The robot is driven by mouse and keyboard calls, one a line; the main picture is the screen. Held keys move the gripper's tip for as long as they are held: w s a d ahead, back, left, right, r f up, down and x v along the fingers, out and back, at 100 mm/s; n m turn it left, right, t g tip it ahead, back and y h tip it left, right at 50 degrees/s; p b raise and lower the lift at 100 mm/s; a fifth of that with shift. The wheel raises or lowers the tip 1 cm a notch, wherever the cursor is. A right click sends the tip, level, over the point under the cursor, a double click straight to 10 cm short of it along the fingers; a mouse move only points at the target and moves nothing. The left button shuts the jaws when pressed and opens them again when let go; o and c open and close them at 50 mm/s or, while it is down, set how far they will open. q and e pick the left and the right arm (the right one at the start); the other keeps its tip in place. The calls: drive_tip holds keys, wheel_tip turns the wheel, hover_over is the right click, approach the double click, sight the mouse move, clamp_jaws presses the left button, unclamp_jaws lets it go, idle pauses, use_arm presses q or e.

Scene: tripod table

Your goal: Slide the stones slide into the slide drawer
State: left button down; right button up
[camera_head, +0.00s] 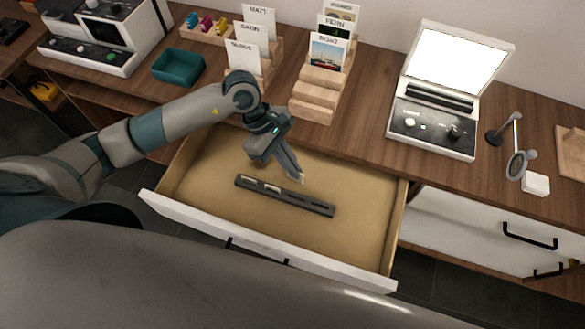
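The slide drawer (345,235) is pulled open below the table top, its white front facing me. Inside it lies a long dark slotted holder (318,208). Two small pale pieces sit in its left slots; I cannot tell whether either is the stones slide. My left gripper (298,178) points down into the drawer, just above and behind the holder's middle. Its fingers look close together with a pale spot at the tips. I cannot tell whether this is a held slide. My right gripper is not in view.
A stepped wooden rack (313,95) with picture cards stands behind the drawer. To its right is a light box (432,125) with a lit screen, then a magnifier stand (516,163). A teal tray (179,66) stands at left. The drawer floor around the holder is clear.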

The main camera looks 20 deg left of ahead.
use_arm(q)
drive_tip(key=shift+s+f+n+t, duration=0.15)
drive_tip(key=shift+f+n+t, duration=0.55)
drive_tip(key=shift+n, duration=0.4)
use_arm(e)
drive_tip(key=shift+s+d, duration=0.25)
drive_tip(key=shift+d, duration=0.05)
use_arm(q)
drive_tip(key=shift+f, duration=0.1)
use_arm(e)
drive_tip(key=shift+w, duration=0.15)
use_arm(q)
drive_tip(key=shift+f, duration=0.1)
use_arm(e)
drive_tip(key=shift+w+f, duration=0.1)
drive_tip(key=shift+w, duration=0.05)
